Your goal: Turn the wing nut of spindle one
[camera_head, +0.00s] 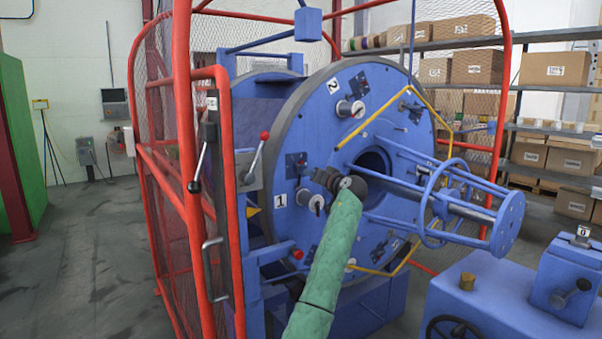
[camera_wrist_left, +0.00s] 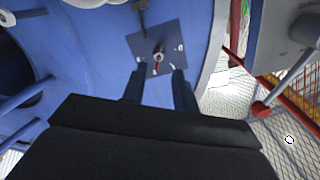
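The large blue disc (camera_head: 345,145) has a label "1" (camera_head: 280,200) at its lower left, beside the silver spindle end (camera_head: 316,203) of spindle one. A dark square plate (camera_head: 293,160) just above carries a small metal piece, apparently the wing nut (camera_wrist_left: 158,57), clear in the left wrist view. There the plate also has small white marks and a red mark. My left gripper (camera_head: 322,176) is in front of the disc, right of the plate. In the wrist view its two fingers (camera_wrist_left: 159,84) are apart, pointing at the nut with nothing between them. My right gripper is not in view.
A red mesh cage (camera_head: 180,150) stands left of the disc. A lever with a red ball (camera_head: 265,135) sticks up near the disc's left edge. A blue tubular frame (camera_head: 440,195) juts out to the right. Shelves with boxes (camera_head: 555,70) stand behind.

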